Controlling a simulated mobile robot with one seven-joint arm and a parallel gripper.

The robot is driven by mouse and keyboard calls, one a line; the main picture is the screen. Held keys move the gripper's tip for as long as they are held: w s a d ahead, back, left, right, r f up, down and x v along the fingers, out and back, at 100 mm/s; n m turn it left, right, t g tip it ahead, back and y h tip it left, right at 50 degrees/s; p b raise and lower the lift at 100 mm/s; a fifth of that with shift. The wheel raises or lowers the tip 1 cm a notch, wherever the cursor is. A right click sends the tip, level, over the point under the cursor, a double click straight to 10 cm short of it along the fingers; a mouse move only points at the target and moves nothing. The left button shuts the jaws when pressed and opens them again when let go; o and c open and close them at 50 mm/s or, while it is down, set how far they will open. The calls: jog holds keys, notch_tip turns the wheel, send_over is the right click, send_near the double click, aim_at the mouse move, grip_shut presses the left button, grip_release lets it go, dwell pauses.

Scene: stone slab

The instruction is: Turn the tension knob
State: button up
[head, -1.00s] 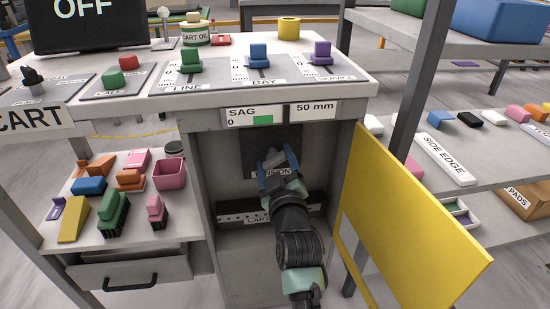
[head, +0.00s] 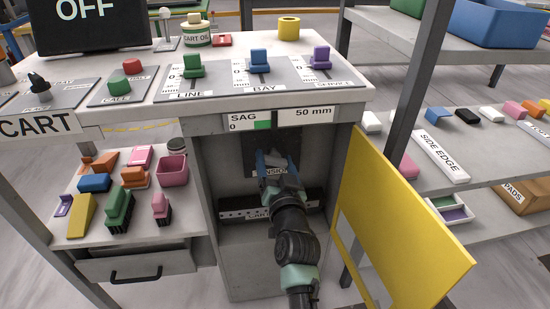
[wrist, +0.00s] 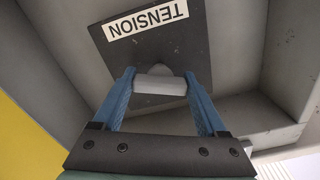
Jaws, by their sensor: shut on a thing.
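The tension knob (wrist: 160,83) is a light grey block on a dark square plate (wrist: 160,52) inside the open cabinet. The plate carries a TENSION label (wrist: 146,21), upside down in the wrist view. My gripper (wrist: 159,80) has its blue fingers on both sides of the knob and is shut on it. In the head view my gripper (head: 276,161) reaches into the cabinet and hides part of the plate and label. A SAG gauge (head: 282,117) above the opening shows 0, a green patch and 50 mm.
A yellow door (head: 395,220) stands open to the right of the cabinet. A dark bin or ledge (head: 235,211) lies below the plate. The countertop (head: 150,118) holds green, blue and purple sliders. A shelf (head: 170,234) at the left holds several coloured parts.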

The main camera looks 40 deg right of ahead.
jog(key=m+p, duration=0.1)
jog(key=m, duration=0.4)
jog(key=shift+r+m, duration=0.1)
jog(key=shift+m, duration=0.2)
jog(key=shift+m+p, duration=0.65)
jog(key=shift+m, duration=1.55)
jog(key=o, duration=1.3)
jog(key=shift+s, duration=0.1)
jog(key=p+v, duration=0.4)
jog(key=v, duration=0.8)
jog(key=shift+s, duration=0.4)
